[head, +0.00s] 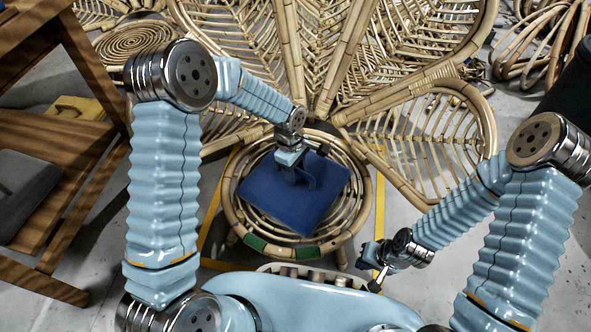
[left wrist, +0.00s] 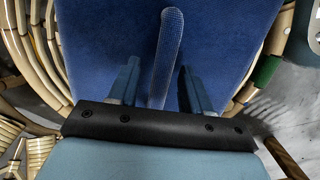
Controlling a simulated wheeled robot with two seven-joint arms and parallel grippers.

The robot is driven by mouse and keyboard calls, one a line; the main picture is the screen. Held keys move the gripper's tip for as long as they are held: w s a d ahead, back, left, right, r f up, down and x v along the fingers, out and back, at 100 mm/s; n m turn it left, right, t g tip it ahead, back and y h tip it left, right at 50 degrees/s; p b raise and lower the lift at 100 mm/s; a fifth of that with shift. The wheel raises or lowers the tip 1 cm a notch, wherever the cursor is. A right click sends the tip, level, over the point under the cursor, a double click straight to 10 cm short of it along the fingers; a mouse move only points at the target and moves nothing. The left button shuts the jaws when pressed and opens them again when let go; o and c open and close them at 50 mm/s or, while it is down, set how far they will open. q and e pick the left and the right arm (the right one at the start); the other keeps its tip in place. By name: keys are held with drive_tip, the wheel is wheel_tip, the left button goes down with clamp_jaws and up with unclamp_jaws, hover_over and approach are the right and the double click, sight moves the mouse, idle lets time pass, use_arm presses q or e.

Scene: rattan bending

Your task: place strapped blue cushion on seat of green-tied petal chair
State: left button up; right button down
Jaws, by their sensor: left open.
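The blue cushion (head: 270,192) lies on the round rattan seat (head: 229,198) of the petal chair, turned so a corner points to the front. Green ties (head: 255,243) wrap the seat's front rim. My left gripper (head: 298,165) is over the cushion's back half, open. In the left wrist view the strap (left wrist: 166,50) of the cushion runs between the two fingers of my left gripper (left wrist: 158,75), with gaps visible on both sides. My right gripper (head: 374,268) is in front and right of the seat, its fingers apart and empty, clear of the chair.
The chair's petal back (head: 330,60) rises behind the seat, with a side petal (head: 430,140) at right. A wooden shelf (head: 60,140) stands at left. Yellow tape (head: 380,210) marks the floor around the chair. Rattan coils (head: 545,50) lie at far right.

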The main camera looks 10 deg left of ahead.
use_arm(q)
wheel_tip(320, 180, up, 12)
drive_tip(key=a+p, duration=0.1)
drive_tip(key=p, duration=0.1)
drive_tip(key=shift+w+a, duration=0.2)
drive_tip(key=shift+w, duration=0.05)
